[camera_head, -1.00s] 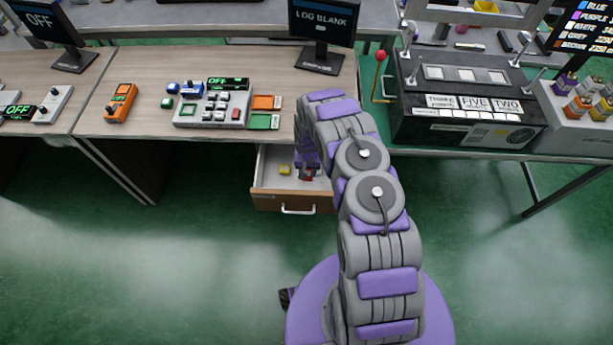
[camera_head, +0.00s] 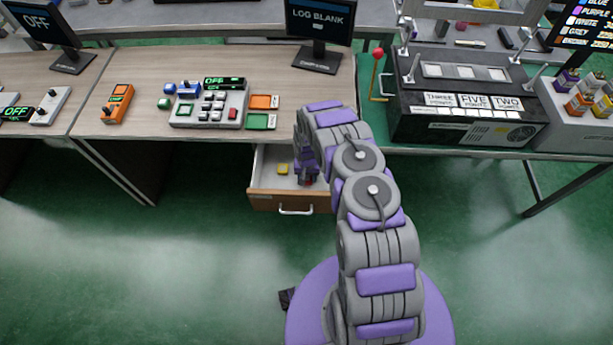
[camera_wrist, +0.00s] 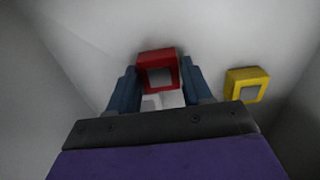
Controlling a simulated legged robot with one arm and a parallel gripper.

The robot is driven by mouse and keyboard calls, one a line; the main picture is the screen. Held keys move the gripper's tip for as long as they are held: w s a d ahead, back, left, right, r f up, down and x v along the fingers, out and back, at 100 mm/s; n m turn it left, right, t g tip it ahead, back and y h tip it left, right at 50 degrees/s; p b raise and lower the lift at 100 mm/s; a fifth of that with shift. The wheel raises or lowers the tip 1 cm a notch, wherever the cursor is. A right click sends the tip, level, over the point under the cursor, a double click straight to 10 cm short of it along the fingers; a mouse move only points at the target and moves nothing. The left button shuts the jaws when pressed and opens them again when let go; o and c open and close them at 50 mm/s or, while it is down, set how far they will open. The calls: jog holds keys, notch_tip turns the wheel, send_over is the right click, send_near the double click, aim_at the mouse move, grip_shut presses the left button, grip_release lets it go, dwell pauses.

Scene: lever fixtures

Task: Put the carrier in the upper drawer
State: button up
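The upper drawer (camera_head: 290,200) is pulled out under the desk, with a wooden front, a silver handle and a pale interior. My gripper (camera_head: 307,178) points down inside it, towards the right. In the wrist view, the two blue fingers of my gripper (camera_wrist: 160,85) press against both sides of a red square carrier (camera_wrist: 158,56) with a grey centre. The carrier also shows as a small red spot (camera_head: 307,183) in the head view. I cannot tell whether it touches the drawer floor. My arm hides the drawer's right side.
A yellow square piece (camera_wrist: 247,85) lies on the drawer floor to the right of my gripper in the wrist view. The desk (camera_head: 215,65) above holds a button panel (camera_head: 208,108) and a monitor (camera_head: 320,30). A black lever machine (camera_head: 465,100) stands at the right.

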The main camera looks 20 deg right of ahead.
jog(key=shift+o, duration=1.4)
jog(key=shift+a, duration=0.2)
jog(key=shift+o, duration=0.2)
jog(key=shift+a, duration=0.3)
jog(key=shift+d+r, duration=0.1)
jog(key=shift+r, duration=0.05)
